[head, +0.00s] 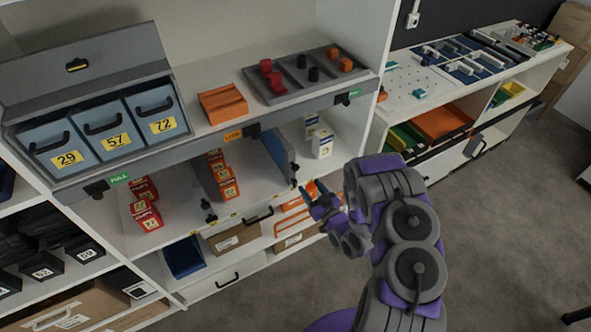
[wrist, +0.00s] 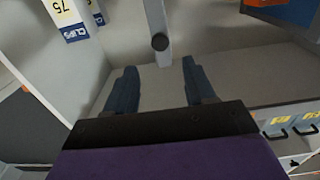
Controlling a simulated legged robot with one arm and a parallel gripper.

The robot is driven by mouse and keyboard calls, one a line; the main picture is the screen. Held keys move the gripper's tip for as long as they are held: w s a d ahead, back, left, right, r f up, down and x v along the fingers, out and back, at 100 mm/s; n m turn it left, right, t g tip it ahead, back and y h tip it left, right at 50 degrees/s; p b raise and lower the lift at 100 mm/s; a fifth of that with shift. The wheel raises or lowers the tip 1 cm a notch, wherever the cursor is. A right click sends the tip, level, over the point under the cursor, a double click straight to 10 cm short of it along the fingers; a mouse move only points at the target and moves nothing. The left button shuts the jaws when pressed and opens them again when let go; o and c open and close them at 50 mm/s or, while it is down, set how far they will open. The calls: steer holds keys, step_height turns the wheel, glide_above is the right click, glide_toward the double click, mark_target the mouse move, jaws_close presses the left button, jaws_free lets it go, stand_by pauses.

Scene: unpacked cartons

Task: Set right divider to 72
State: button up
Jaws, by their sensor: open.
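The right divider (head: 280,157) is a thin blue-grey upright panel on the middle shelf, with a dark round knob (head: 294,182) at its front end. In the wrist view the divider (wrist: 154,14) comes down from the top, its knob (wrist: 160,42) lying between the lines of my two fingers and beyond their tips. My gripper (head: 313,196) is just right of and in front of the knob in the head view. In the wrist view my gripper (wrist: 158,76) is open and empty, its fingers apart from the knob. Small yellow marks (head: 247,219) line the shelf's front edge, too small to read.
Left of the divider stand orange cartons (head: 224,180) by a second knob (head: 208,205); red-orange cartons (head: 147,205) stand farther left. Numbered bins (head: 105,130) sit above left. Open floor lies right.

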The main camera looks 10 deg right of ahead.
mark_target(297, 169)
steer(key=b+x, duration=0.1)
steer(key=x, duration=1)
steer(key=shift+w, duration=0.1)
jaws_close()
stand_by(0.3)
